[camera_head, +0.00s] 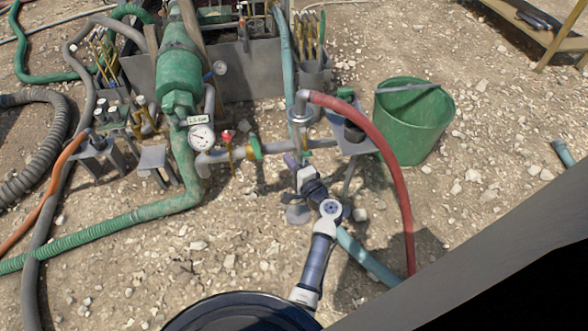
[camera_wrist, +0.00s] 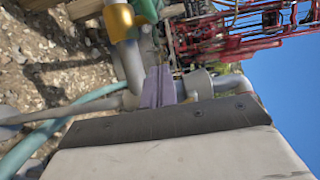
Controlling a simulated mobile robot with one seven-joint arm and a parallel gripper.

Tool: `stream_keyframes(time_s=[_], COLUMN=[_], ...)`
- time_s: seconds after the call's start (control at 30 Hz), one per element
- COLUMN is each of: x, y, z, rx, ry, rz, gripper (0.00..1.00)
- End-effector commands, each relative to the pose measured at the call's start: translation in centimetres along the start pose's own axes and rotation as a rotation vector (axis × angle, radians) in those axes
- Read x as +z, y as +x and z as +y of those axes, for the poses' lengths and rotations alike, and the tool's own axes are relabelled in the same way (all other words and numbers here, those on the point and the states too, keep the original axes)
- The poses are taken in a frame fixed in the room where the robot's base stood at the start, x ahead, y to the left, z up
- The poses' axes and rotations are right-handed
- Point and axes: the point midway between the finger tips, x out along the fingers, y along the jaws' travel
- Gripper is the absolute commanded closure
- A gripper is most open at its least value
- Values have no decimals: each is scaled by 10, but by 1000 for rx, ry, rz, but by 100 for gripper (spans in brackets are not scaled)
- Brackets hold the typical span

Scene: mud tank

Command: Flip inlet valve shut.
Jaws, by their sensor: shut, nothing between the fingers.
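A grey pipe (camera_head: 272,148) runs level from the green pump (camera_head: 180,75) toward the red hose. A small valve with a red handle (camera_head: 228,137) stands up on this pipe, left of a green fitting (camera_head: 255,148). I cannot tell for sure that it is the inlet valve. My gripper (camera_head: 290,160) is just in front of the pipe, right of the green fitting. Its purple fingers (camera_wrist: 158,87) are shut and empty in the wrist view, close to grey piping (camera_wrist: 130,65); contact cannot be told. A brass collar (camera_wrist: 118,20) shows at the top there.
A red hose (camera_head: 385,150) arches down on the right, beside a green bucket (camera_head: 412,125). A pressure gauge (camera_head: 201,137) sits left of the red handle. A teal hose (camera_head: 365,257) lies near my arm. Open stony ground lies in front at left.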

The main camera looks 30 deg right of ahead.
Motion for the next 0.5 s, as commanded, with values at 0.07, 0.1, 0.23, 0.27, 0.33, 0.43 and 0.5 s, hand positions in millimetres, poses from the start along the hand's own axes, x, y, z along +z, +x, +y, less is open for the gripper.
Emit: stream_keyframes(time_s=[0.07, 0.1, 0.23, 0.27, 0.33, 0.43, 0.5], x=[1, 1, 6, 13, 23, 32, 37], y=[20, 29, 49, 49, 51, 54, 55], z=[-1, 0, -1, -2, -2, -1, 0], rx=[-3, -1, 2, 4, 3, 2, 2], ry=[0, 0, 0, 0, 1, 0, -1], rz=[-3, -3, -4, -6, -5, -4, -3], gripper=[100, 100, 100, 100, 100, 100, 100])
